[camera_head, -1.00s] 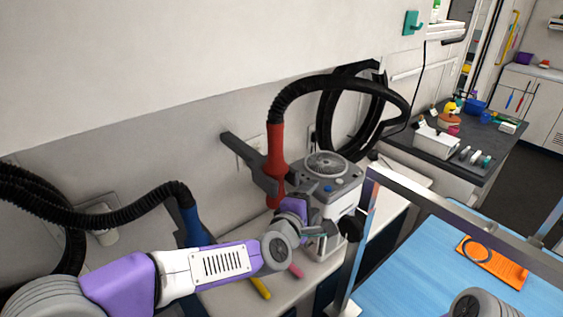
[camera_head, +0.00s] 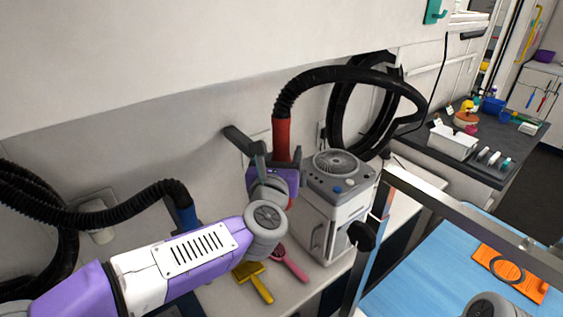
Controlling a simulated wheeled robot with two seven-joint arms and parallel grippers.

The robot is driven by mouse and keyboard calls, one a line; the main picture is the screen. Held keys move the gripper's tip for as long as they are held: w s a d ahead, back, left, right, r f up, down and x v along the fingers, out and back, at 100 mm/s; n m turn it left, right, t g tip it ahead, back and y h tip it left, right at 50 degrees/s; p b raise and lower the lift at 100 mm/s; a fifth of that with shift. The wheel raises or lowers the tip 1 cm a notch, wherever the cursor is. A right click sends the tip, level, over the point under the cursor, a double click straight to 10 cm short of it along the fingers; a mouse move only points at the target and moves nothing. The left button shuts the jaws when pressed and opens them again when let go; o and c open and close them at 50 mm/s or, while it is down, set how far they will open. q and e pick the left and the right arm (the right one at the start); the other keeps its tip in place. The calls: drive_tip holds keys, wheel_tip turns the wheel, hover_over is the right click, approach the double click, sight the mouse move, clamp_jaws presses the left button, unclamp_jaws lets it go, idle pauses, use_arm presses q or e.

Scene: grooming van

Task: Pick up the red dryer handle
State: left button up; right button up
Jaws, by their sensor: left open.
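The purple wrist and grey arm joint hide the handle's lower end. I cannot tell whether the fingers are around the handle or only in front of it. My right gripper is not in view.
A grey dryer unit (camera_head: 336,190) stands close right of the handle. A blue handle (camera_head: 186,215) hangs left, partly behind my arm. A yellow tool (camera_head: 254,279) and a pink brush (camera_head: 289,262) lie below. A metal frame (camera_head: 455,216) borders the blue table (camera_head: 425,265) at right.

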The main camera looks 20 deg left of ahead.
use_arm(q)
drive_tip(key=w, duration=0.3)
drive_tip(key=shift+w+a, duration=0.25)
drive_tip(key=shift+a, duration=0.05)
drive_tip(key=shift+s, duration=0.1)
drive_tip(key=c, duration=1)
drive_tip(key=shift+c, duration=0.7)
drive_tip(key=shift+r, duration=0.1)
